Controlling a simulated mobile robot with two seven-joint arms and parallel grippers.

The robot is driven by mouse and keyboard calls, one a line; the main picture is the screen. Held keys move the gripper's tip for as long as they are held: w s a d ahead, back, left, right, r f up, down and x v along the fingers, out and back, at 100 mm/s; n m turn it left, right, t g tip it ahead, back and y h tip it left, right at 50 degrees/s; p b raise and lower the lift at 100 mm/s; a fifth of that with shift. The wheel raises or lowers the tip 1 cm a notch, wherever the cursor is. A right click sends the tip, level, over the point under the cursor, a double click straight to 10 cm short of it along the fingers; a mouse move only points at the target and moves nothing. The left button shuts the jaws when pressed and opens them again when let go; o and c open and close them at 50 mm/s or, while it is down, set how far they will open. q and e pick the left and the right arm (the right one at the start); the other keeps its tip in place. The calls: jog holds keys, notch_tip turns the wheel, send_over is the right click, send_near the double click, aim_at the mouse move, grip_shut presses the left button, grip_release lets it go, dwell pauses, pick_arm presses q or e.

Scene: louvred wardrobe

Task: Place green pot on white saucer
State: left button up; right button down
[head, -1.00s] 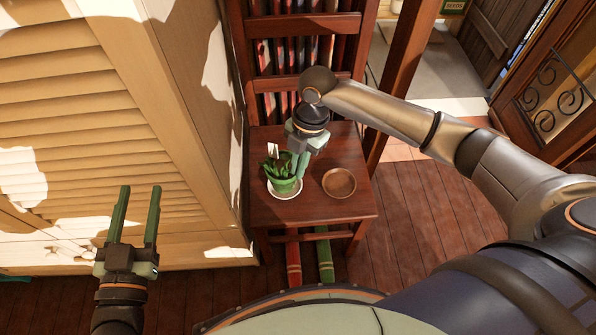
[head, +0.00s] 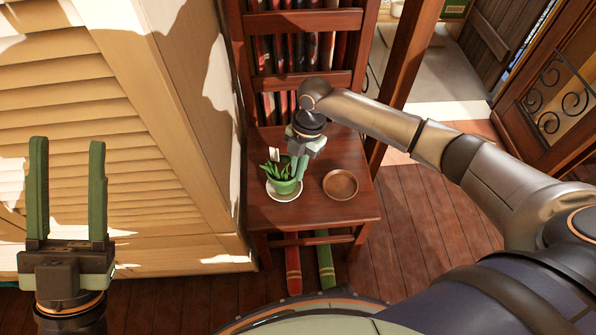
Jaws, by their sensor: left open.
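The green pot (head: 284,187) holds a leafy plant with a small white tag. It is upright over the white saucer (head: 286,199), whose rim shows around its lower part. I cannot tell whether the pot's base touches the saucer. My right gripper (head: 298,170) points down at the pot's right rim, its green fingers against or just beside it. The pot, leaves and gripper body hide whether the fingers are closed on the rim. My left gripper (head: 67,147) is open and empty at the far left, well away from the pot.
The saucer is on a small reddish wooden chair (head: 322,212). An empty brown dish (head: 340,185) lies to its right on the seat. A louvred wardrobe (head: 75,120) stands close on the left. Red and green rolls (head: 325,262) show below the seat.

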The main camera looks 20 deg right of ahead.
jog(key=shift+f, duration=0.25)
pick_arm(q)
jog(key=shift+s+d+r+m+h, duration=0.1)
jog(key=shift+s+r+m+h, duration=0.55)
jog(key=shift+h, duration=0.15)
pick_arm(e)
jog(key=c, duration=1.5)
grip_release()
jog(key=shift+f, duration=0.2)
jog(key=o, duration=0.5)
jog(key=shift+c, duration=0.2)
